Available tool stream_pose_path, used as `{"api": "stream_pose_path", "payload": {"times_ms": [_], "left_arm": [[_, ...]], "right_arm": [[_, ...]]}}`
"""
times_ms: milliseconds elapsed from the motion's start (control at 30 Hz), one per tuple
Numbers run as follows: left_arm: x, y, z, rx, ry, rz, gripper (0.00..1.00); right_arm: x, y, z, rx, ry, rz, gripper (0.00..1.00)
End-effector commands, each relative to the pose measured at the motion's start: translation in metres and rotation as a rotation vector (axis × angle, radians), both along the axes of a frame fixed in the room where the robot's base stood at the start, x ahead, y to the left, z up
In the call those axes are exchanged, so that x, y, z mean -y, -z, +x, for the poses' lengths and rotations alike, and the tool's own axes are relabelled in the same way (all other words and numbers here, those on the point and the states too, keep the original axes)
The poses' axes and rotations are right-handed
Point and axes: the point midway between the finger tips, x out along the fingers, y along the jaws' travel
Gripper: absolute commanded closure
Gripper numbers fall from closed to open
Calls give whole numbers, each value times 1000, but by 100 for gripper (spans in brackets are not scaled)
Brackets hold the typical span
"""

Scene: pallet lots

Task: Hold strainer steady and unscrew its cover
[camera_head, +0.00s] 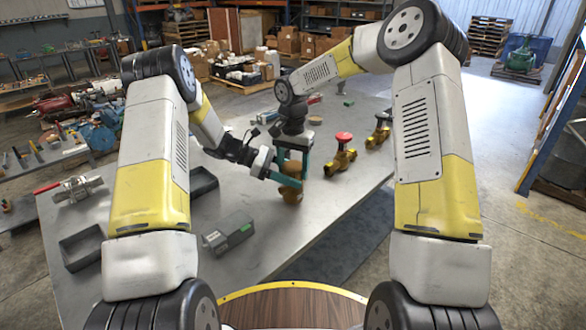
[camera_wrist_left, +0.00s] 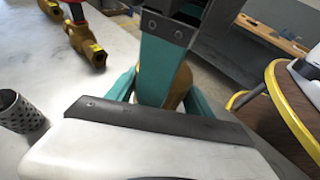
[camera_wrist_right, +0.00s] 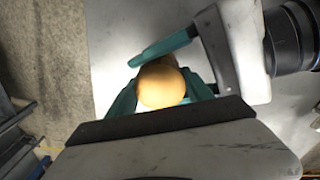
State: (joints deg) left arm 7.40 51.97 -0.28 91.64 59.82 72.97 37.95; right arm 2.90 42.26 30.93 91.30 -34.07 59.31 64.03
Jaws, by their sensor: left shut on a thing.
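The brass strainer (camera_head: 291,193) stands at the table's near right edge in the head view. My left gripper (camera_head: 280,180) reaches it from the left, shut on its body. My right gripper (camera_head: 291,168) points down from above, its teal fingers spread on either side of the strainer's upper part. In the right wrist view the round brass cover (camera_wrist_right: 161,85) shows between the right fingers (camera_wrist_right: 163,95); I cannot tell whether they touch it. A left finger crosses behind it. In the left wrist view the strainer (camera_wrist_left: 180,85) is mostly hidden by teal fingers.
A brass valve with a red handwheel (camera_head: 341,155) stands to the right, another valve (camera_head: 378,132) beyond it. A perforated metal cylinder (camera_wrist_left: 20,112) stands on the table. The table (camera_head: 300,240) is clear in front.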

Motion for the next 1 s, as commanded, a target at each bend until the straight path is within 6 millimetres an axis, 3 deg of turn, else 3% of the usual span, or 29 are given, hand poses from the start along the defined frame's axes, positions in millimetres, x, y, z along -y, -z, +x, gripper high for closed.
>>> {"api": "stream_pose_path", "payload": {"times_ms": [33,133,267,600,967,1000], "left_arm": [[0,1,-1,-1,1,1,100],[0,1,-1,-1,1,1,100],[0,1,-1,-1,1,1,100],[0,1,-1,-1,1,1,100],[0,1,-1,-1,1,1,100],[0,1,-1,-1,1,1,100]], "right_arm": [[0,0,0,0,0,0,73],[0,0,0,0,0,-1,90],[0,0,0,0,-52,-1,90],[0,-1,0,0,-538,-1,90],[1,-1,0,0,-594,-3,90],[1,-1,1,0,-594,-3,35]]}}
